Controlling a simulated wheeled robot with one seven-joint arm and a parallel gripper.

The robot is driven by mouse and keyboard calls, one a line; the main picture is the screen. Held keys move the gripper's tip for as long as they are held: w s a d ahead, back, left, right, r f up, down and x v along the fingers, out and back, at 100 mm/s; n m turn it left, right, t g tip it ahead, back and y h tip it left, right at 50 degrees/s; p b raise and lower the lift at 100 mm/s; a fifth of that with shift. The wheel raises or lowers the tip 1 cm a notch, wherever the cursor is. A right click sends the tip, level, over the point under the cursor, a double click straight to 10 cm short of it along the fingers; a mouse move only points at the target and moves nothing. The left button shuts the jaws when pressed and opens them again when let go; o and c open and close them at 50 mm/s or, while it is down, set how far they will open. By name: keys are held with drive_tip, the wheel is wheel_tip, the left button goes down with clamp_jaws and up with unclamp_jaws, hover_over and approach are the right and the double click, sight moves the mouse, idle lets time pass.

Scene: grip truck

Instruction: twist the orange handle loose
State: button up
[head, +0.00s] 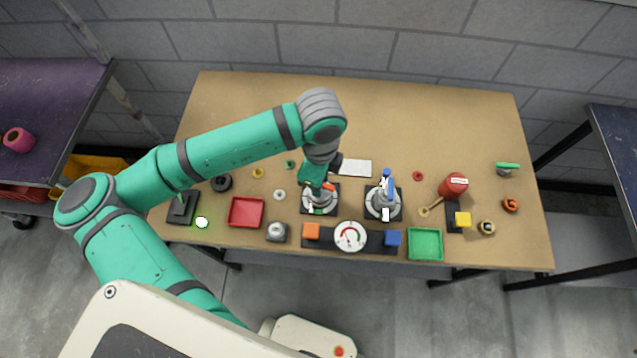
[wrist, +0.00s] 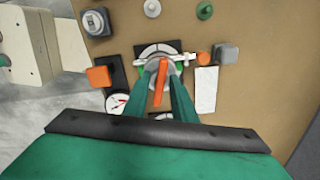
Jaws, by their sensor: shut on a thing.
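The orange handle (wrist: 160,82) stands between my gripper's two green fingers in the wrist view. It sits above a round grey fitting on a dark square base (head: 306,208), with white and green marks around it. My gripper (wrist: 163,74) is shut on the handle. In the head view my gripper (head: 318,184) reaches down over this base, and a bit of the orange handle (head: 329,187) shows beside it. A white bar (wrist: 185,62) crosses behind the fingers, with a short orange piece (wrist: 203,58) near its right end. My fingers partly hide the fitting.
A similar fitting with a blue handle (head: 388,186) stands close on the right. A gauge (head: 350,236) lies in front, between an orange block (head: 311,231) and a blue block (head: 392,238). A white plate (head: 356,168) lies behind. The table's back is clear.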

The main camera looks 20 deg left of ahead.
drive_tip(key=shift+d+n, duration=0.15)
drive_tip(key=shift+n, duration=1.55)
drive_tip(key=shift+s+n, duration=0.1)
drive_tip(key=shift+n, duration=1.9)
drive_tip(key=o, duration=0.7)
